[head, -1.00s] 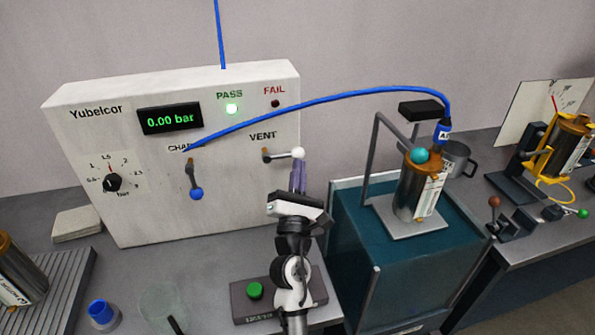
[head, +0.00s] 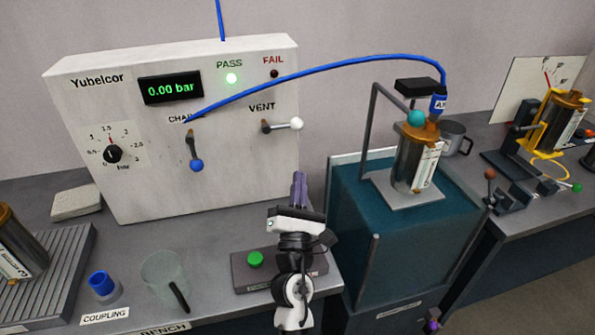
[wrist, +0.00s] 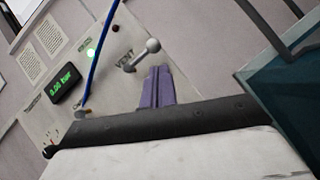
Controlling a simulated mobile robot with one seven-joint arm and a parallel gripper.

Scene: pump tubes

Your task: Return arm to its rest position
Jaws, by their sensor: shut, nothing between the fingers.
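My gripper (head: 299,187) is in the middle of the head view, over the bench and in front of the white Yubelcor test panel (head: 245,172). Its purple fingers are together and empty, and they also show in the wrist view (wrist: 157,88). They are below the VENT lever (head: 282,125) and apart from it. The VENT lever has a white knob and points right; the wrist view shows it (wrist: 142,54) beyond the fingertips. The CHARGE lever (head: 194,152) has a blue knob and hangs down. The display (head: 171,89) reads 0.00 bar and the PASS light (head: 231,78) is green.
A box with a green button (head: 255,259) is beside my arm. A clear cup (head: 166,275) and a blue coupling (head: 101,284) stand to the left. A blue hose (head: 330,73) arches to a metal tube (head: 417,160) on the teal stand (head: 350,240) at right.

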